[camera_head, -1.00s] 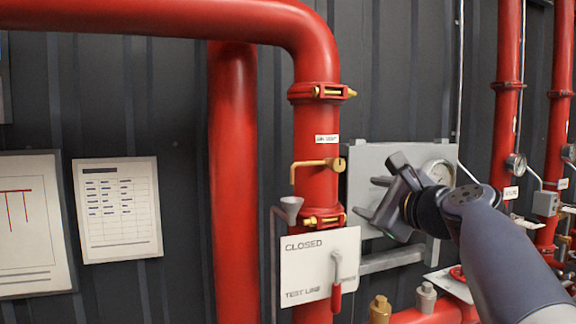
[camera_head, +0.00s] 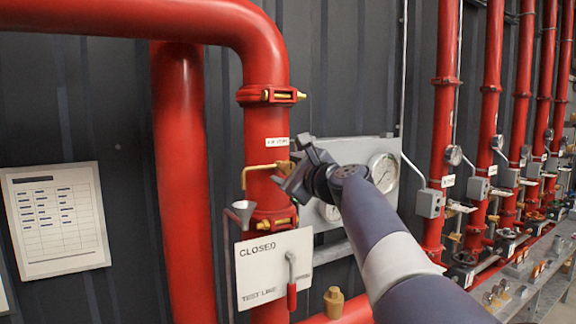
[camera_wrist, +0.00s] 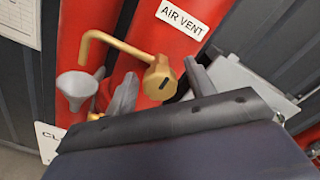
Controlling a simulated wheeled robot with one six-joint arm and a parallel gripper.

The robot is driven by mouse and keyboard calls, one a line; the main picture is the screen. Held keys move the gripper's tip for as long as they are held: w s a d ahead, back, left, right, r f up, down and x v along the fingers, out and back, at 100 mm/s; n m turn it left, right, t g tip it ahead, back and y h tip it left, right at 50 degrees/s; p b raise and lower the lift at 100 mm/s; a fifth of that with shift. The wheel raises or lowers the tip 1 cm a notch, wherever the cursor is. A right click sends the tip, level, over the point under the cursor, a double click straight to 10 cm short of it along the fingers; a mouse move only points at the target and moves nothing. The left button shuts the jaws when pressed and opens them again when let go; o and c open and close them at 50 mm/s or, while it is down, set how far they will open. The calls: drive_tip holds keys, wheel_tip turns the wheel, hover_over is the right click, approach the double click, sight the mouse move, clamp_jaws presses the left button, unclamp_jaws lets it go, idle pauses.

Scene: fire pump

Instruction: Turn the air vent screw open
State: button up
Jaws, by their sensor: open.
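The brass air vent (camera_head: 266,168) sticks out of the red vertical pipe (camera_head: 266,127), with its thin outlet tube bent down at the left. In the wrist view the brass vent screw (camera_wrist: 162,80) has a dark slot in its round face, below the AIR VENT label (camera_wrist: 183,17). My gripper (camera_head: 288,172) is open, at the right end of the vent in the head view. In the wrist view its fingers (camera_wrist: 161,88) stand on either side of the screw. I cannot tell whether they touch it.
A grey funnel (camera_head: 241,210) hangs below the outlet tube. A CLOSED / TEST LINE sign (camera_head: 262,265) with a red-handled lever sits lower. A grey panel with gauges (camera_head: 382,172) is close behind my arm. More red pipes stand at the right.

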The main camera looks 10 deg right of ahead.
drive_tip(key=shift+c, duration=0.5)
drive_tip(key=c, duration=0.9)
